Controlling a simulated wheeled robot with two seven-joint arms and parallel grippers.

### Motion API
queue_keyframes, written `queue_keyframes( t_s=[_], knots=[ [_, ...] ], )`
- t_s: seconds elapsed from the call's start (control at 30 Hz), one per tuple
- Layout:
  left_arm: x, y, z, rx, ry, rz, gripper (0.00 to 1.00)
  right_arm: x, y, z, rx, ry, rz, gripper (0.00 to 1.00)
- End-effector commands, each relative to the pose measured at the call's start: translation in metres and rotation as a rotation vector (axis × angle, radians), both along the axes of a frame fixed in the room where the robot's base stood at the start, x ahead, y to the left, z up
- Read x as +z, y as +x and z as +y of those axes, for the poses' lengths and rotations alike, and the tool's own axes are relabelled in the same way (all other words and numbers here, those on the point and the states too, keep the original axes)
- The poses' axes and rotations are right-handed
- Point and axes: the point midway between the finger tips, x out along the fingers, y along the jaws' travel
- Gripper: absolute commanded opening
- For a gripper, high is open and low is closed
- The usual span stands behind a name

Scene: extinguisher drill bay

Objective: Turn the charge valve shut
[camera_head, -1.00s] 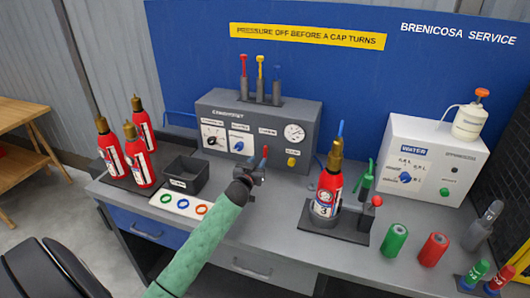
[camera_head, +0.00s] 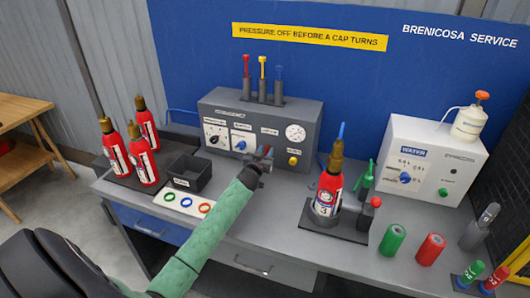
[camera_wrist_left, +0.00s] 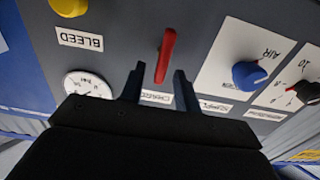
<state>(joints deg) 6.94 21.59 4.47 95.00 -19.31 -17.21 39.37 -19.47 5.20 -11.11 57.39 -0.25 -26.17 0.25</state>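The charge valve's red lever (camera_wrist_left: 166,52) sticks out from the front of the grey panel (camera_head: 214,114). In the left wrist view it stands nearly upright, slightly tilted, with a partly hidden label behind its lower end. My left gripper (camera_wrist_left: 158,82) is open, with one fingertip on each side of the lever's lower end; I cannot tell whether either touches it. In the head view my left gripper (camera_head: 263,158) is at the panel's front and hides most of the lever. My right gripper is in neither view.
A blue air knob (camera_wrist_left: 249,75), a yellow bleed knob (camera_head: 293,161) and a pressure gauge (camera_head: 296,132) sit near the lever. A black bin (camera_head: 190,187) and ring tray (camera_head: 166,197) lie left of my arm. A red extinguisher (camera_head: 327,190) stands to the right.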

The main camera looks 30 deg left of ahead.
Motion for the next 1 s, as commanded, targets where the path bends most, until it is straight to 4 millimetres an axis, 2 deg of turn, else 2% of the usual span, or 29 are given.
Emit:
queue_keyframes(
  t_s=[0.03,0.13,0.17,0.57,0.77,1.0],
  knots=[
    [0.000,0.000,0.000,0.000,0.000,0.000,0.23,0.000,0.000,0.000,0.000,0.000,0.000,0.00],
    [0.000,0.000,0.000,0.000,0.000,0.000,0.03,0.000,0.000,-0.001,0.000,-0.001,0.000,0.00],
    [0.000,0.000,0.000,0.000,0.000,0.000,0.00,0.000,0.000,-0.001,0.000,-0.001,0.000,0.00],
    [-0.001,0.000,-0.001,0.000,0.044,0.012,0.00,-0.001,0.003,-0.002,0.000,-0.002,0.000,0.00],
    [-0.002,0.001,-0.002,0.001,0.155,0.038,0.00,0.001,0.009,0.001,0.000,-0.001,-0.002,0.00],
    [-0.003,0.002,-0.007,0.000,0.365,0.087,0.00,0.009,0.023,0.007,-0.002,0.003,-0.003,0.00]
  ],
)
